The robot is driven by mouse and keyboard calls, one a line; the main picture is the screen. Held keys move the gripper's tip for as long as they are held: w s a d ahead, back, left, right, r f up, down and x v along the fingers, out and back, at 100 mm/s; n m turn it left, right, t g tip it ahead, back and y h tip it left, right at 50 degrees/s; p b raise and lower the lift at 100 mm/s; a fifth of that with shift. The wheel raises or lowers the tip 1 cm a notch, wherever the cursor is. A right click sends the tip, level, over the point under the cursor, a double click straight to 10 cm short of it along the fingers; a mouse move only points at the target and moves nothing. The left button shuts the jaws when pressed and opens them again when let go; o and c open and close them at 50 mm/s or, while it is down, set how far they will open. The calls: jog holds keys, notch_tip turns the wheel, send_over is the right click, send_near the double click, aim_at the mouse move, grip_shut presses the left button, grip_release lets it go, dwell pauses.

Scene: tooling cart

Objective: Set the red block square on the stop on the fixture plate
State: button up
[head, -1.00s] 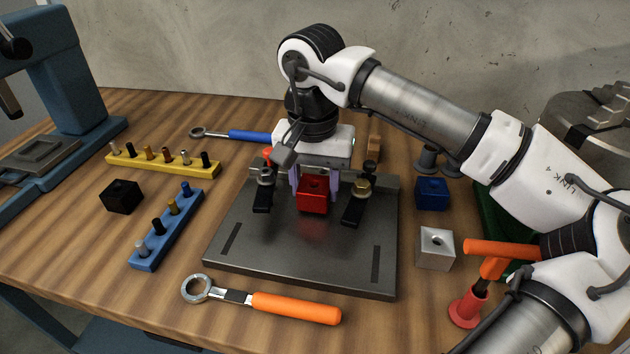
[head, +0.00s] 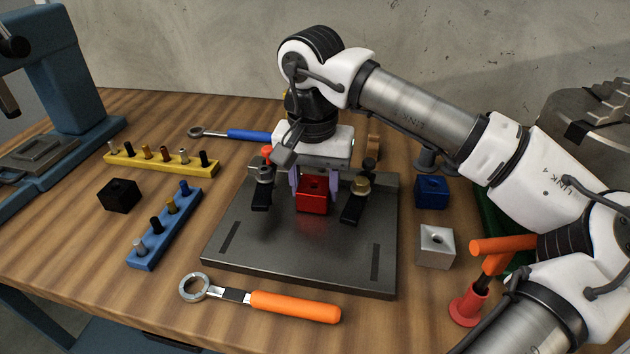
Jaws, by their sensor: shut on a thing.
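The red block (head: 313,199) is a small cube with a hole in its top, in the middle of the head view. It is at the back half of the dark fixture plate (head: 290,250), between two black clamps, one on the left (head: 262,190) and one on the right (head: 357,200). My gripper (head: 312,188) points down and is shut on the red block, with a pale purple finger on each side. The stop is hidden behind the block and gripper, so I cannot tell whether the block touches it. Whether the block rests flat on the plate is also unclear.
A ring wrench with an orange handle (head: 295,306) lies in front of the plate. A silver block (head: 436,247) and a blue block (head: 432,192) stand to its right. A black block (head: 120,195), a blue rack (head: 166,230) and a yellow rack (head: 160,163) are to its left.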

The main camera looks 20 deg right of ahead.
jog(key=shift+w+a+f, duration=0.1)
jog(key=shift+a+f, duration=0.1)
jog(key=shift+f, duration=0.65)
jog(key=o, duration=1.2)
jog(key=shift+w+f, duration=0.2)
jog(key=o, duration=0.4)
jog(key=shift+r, duration=0.3)
jog(key=shift+c, duration=0.2)
jog(key=shift+o, duration=0.2)
jog(key=shift+w+d+r+p, duration=0.15)
jog(key=shift+w+r+p, duration=0.05)
jog(key=shift+r+p, duration=0.85)
jog(key=shift+d+r+p, duration=0.1)
jog(key=shift+r+p, duration=1.05)
jog(key=shift+r, duration=0.85)
